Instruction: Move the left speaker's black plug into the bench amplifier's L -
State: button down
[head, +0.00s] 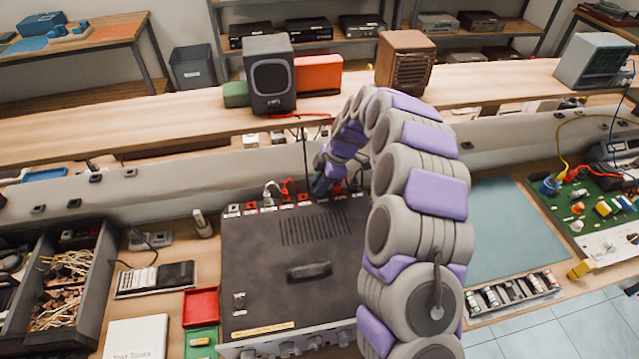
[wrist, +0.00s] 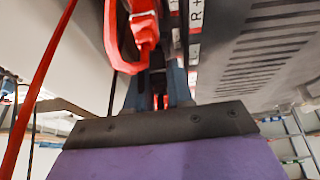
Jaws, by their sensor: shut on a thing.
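The bench amplifier (head: 260,270) is a dark box with a row of red and dark terminals with small labels along its back edge. The left speaker (head: 271,80) is dark and stands on the raised shelf behind, a thin black cable (head: 304,150) running down from the shelf edge. My gripper (head: 322,186) is over the amplifier's back edge, right of a red plug (head: 289,190). In the wrist view my gripper (wrist: 158,88) is shut on a dark thing, apparently the black plug, mostly hidden between the fingers. A red plug (wrist: 144,28) and an "R +" label (wrist: 196,15) show close by.
A grey-white plug (head: 268,190) sits at the terminal row's left. A red cable (wrist: 40,85) crosses the wrist view's left. A brown speaker (head: 404,60) stands on the shelf. A parts bin (head: 85,275) is left, a teal mat (head: 500,230) and green circuit board (head: 605,205) right.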

jog(key=shift+f+b, duration=0.3)
jog(key=shift+f, duration=0.05)
dwell(0.3)
jog(key=shift+f+b, duration=0.2)
jog(key=shift+b, duration=1)
dwell(3.7)
jog(key=c, duration=0.9)
grip_release()
jog(key=shift+r, duration=0.1)
jog(key=a+p+v, duration=0.2)
jog(key=p+v, duration=0.3)
jog(key=v, duration=1.6)
jog(key=shift+r, duration=0.75)
